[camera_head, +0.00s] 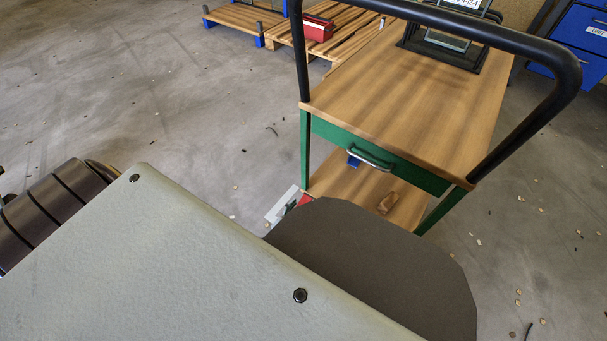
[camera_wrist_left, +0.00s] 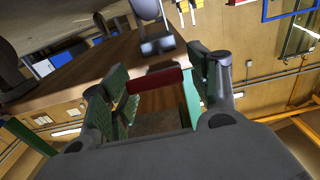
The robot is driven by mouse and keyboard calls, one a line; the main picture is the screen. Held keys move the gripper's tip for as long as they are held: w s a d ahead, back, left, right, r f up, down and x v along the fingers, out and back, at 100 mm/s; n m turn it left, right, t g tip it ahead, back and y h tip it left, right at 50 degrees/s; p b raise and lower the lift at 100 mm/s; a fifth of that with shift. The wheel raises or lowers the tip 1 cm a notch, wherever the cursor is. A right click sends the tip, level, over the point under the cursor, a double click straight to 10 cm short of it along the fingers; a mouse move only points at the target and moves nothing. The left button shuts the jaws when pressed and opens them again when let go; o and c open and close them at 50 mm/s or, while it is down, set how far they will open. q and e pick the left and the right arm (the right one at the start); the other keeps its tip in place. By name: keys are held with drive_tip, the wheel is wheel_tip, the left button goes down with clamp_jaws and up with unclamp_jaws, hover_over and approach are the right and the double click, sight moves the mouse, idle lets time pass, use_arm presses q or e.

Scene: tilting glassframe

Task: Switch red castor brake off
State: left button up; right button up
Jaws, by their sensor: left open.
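The red brake (camera_wrist_left: 155,80) is a short red bar in the left wrist view. It lies across the gap between the fingers of my left gripper (camera_wrist_left: 158,63), which is open with green pads either side of it. I cannot tell whether the pads touch it. In the head view, a small red patch (camera_head: 306,199) shows low at the cart's near left corner, mostly hidden by my arm. The cart (camera_head: 415,100) has a wooden top, green frame, drawer and black handle. A grey castor (camera_wrist_left: 155,38) shows beyond the bar in the wrist view. My right gripper is not seen.
A pallet (camera_head: 275,22) with a red box (camera_head: 318,29) stands behind. Blue drawers (camera_head: 580,35) stand at the back right. The floor left of the cart is mostly clear.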

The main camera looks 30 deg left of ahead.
use_arm(q)
drive_tip(key=shift+w, duration=0.25)
clamp_jaws()
idle(0.4)
